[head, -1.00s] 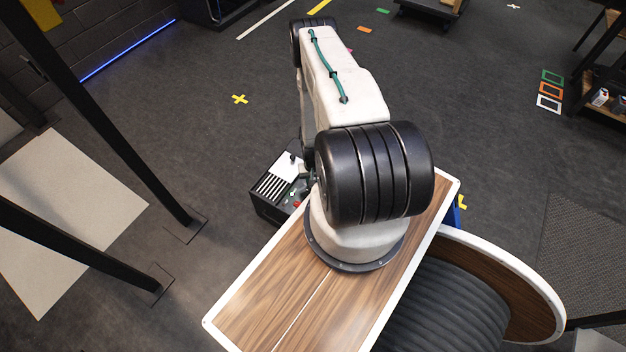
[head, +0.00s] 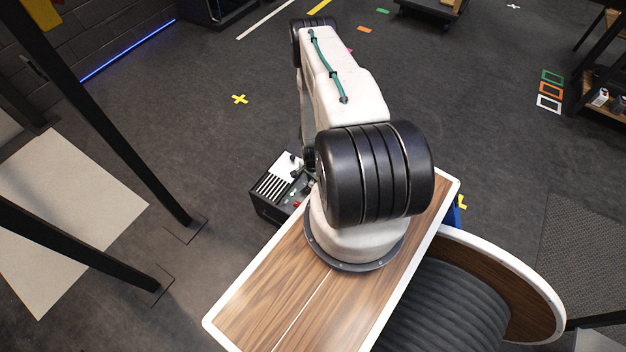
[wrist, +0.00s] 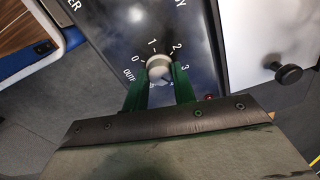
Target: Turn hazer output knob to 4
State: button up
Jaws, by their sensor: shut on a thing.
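The hazer output knob (wrist: 159,66) is a pale round knob on a glossy black panel in the wrist view. The numbers 0, 1, 2 and 3 show around it, with part of the output lettering. No 4 is visible, and I cannot clearly read the knob's pointer. My gripper (wrist: 160,80) has green fingers on either side of the knob and is shut on it. In the head view the hazer (head: 270,205) is a black box with a white plate, partly hidden by my arm; the gripper and output knob are hidden there.
A black knob (wrist: 288,74) stands on the white plate (wrist: 262,32) right of the output knob. A small red light (wrist: 209,97) sits near the right finger. Black posts (head: 130,150) rise left of the hazer. Open floor (head: 210,130) lies beyond it.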

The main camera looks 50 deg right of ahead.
aim_at(312, 182)
jog(key=shift+m, duration=2.3)
jog(key=o, duration=1)
notch_tip(312, 182, up, 8)
jog(key=shift+f, duration=0.1)
